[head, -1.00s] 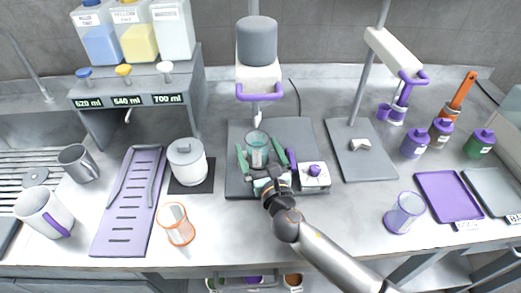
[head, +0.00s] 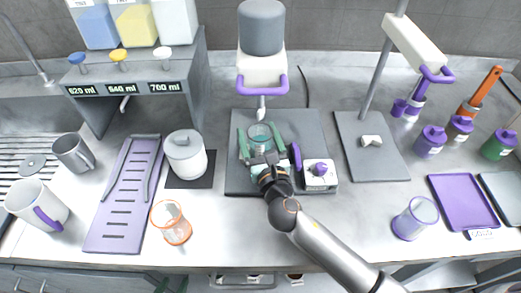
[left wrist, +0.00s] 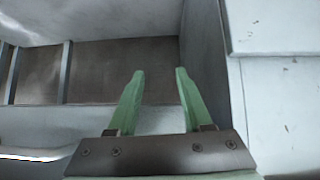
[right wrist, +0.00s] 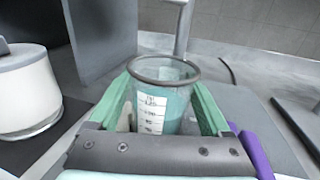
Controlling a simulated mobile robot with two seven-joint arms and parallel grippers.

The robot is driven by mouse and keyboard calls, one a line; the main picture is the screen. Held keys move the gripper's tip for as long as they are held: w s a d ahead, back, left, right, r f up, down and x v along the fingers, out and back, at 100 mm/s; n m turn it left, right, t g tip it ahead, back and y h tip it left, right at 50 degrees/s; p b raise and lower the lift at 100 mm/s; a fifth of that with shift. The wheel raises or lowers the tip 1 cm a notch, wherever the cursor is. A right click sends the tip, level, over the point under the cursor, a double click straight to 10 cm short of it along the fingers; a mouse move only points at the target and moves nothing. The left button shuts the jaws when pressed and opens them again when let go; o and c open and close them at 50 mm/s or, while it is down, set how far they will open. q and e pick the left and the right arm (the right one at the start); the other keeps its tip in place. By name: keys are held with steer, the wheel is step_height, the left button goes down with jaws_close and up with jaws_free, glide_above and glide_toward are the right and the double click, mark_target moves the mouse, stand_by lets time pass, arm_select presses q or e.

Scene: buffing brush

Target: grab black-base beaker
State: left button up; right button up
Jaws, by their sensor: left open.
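A clear beaker (head: 260,136) with teal liquid and a dark grey rim stands upright on the dark plate (head: 305,130) below the overhead mixer. It also shows in the right wrist view (right wrist: 165,95), with a white scale label facing me; its base is hidden. My right gripper (head: 261,143) has its green fingers on both sides of this beaker, with small gaps, and looks open (right wrist: 163,90). My left gripper (left wrist: 160,75) is open and empty, facing the counter's lower structure; one green fingertip (head: 162,285) shows at the head view's bottom edge.
An orange-rimmed beaker (head: 171,222) and a purple-rimmed beaker (head: 415,217) stand on the counter. A white lidded pot (head: 186,155) is at left. The mixer (head: 262,60) hangs above the held spot. A white box with a purple knob (head: 319,174) is close right of my fingers.

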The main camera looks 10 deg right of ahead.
steer(key=c, duration=1.1)
steer(key=shift+c, duration=0.2)
